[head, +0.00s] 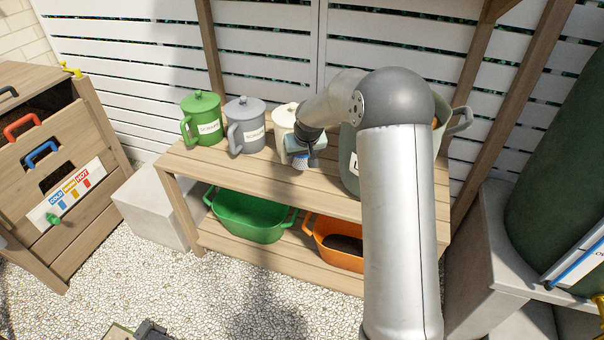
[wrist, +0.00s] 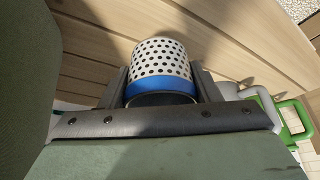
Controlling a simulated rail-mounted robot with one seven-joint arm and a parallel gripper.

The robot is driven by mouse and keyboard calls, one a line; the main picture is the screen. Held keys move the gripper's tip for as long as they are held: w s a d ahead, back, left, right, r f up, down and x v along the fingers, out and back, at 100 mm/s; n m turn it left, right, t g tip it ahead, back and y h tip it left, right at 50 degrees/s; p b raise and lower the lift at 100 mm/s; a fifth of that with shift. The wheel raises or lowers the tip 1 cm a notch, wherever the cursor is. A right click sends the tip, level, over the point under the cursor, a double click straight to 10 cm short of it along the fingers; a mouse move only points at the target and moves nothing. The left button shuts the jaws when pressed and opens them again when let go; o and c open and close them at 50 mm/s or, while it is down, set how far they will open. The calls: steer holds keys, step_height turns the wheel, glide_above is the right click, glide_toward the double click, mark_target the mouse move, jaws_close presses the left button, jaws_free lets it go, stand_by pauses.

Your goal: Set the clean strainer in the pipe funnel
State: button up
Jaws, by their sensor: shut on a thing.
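My gripper (head: 302,158) is over the upper shelf of the wooden bench, in front of the cream lidded can (head: 284,118). It is shut on the strainer, a white perforated cup with a blue band (wrist: 160,62), which sits between the two fingers in the wrist view. In the head view the strainer (head: 301,164) shows as a small white and blue patch under the gripper, just above the boards. Whether it touches the boards is unclear. I cannot make out a pipe funnel in either view; my arm hides part of the bench.
A green can (head: 203,119) and a grey can (head: 245,126) stand left on the bench (head: 205,165). A large grey-green container (head: 349,165) is partly behind my arm. Green (head: 250,225) and orange (head: 325,243) tubs sit below. A dark green barrel (head: 560,180) stands right.

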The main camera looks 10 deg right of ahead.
mark_target(305, 160)
steer(key=shift+f+b, duration=0.4)
steer(key=shift+f, duration=2.7)
steer(key=shift+f, duration=0.1)
steer(key=o, duration=1.1)
steer(key=shift+c, duration=0.2)
steer(key=p+v, duration=0.1)
steer(key=v, duration=1)
steer(key=shift+p, duration=0.3)
steer(key=s+r+g, duration=0.1)
steer(key=s+r, duration=0.1)
steer(key=s, duration=0.7)
steer(key=s+a+r+g, duration=0.1)
steer(key=s+r, duration=0.2)
steer(key=s, duration=0.7)
steer(key=shift+a+h, duration=0.2)
steer(key=shift+h, duration=0.1)
steer(key=s+g, duration=0.1)
steer(key=s, duration=0.5)
steer(key=s+g, duration=0.1)
steer(key=s, duration=0.5)
steer(key=s+f+g, duration=0.1)
steer(key=s, duration=0.6)
steer(key=shift+a, duration=0.25)
steer(key=c, duration=0.4)
